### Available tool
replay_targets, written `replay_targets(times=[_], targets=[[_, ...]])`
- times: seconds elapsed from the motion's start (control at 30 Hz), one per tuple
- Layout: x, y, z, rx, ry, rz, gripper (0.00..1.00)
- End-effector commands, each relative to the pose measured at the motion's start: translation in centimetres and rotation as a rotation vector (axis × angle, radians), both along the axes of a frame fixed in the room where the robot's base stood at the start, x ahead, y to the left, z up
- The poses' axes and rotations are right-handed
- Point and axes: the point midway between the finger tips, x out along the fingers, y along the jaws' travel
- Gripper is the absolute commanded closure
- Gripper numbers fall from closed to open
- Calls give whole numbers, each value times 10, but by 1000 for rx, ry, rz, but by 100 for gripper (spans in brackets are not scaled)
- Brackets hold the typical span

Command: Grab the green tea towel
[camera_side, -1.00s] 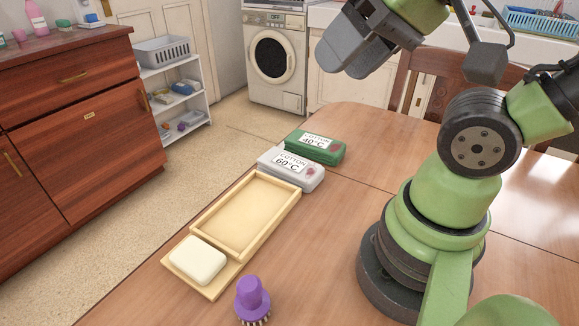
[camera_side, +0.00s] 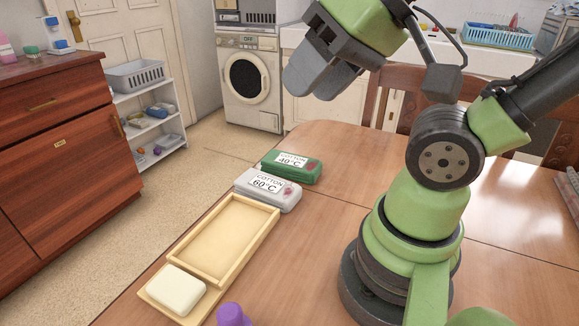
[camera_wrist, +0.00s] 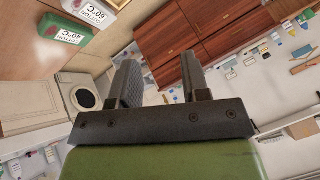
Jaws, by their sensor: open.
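The green tea towel (camera_side: 291,167) lies folded on the wooden table near its far left edge, with a white label reading "COTTON 40°C". In the wrist view the green towel (camera_wrist: 62,33) is at the upper left, away from the fingers. A folded white towel (camera_side: 268,190) labelled "COTTON 60°C" lies close beside it, nearer the camera; it also shows in the wrist view (camera_wrist: 94,13). My gripper (camera_side: 308,86) is in the air above and beyond the green towel. Its fingers (camera_wrist: 160,82) are apart, with nothing between them.
A shallow wooden tray (camera_side: 191,276) with an empty section and a white soap bar (camera_side: 176,290) lies in front of the towels. A purple brush (camera_side: 232,315) stands near it. A chair (camera_side: 400,90) backs onto the table.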

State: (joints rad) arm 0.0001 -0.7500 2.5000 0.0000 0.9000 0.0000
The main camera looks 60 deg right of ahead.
Motion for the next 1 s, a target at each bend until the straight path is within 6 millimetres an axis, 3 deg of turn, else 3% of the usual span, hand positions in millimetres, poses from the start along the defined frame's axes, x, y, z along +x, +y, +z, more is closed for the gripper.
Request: replay_targets(times=[0.47,0.57,0.73,1.0], targets=[[0,0,0,0,0,0,57],[0,0,0,0,0,0,39],[0,0,0,0,0,0,0],[3,-1,1,-8,5,0,0]])
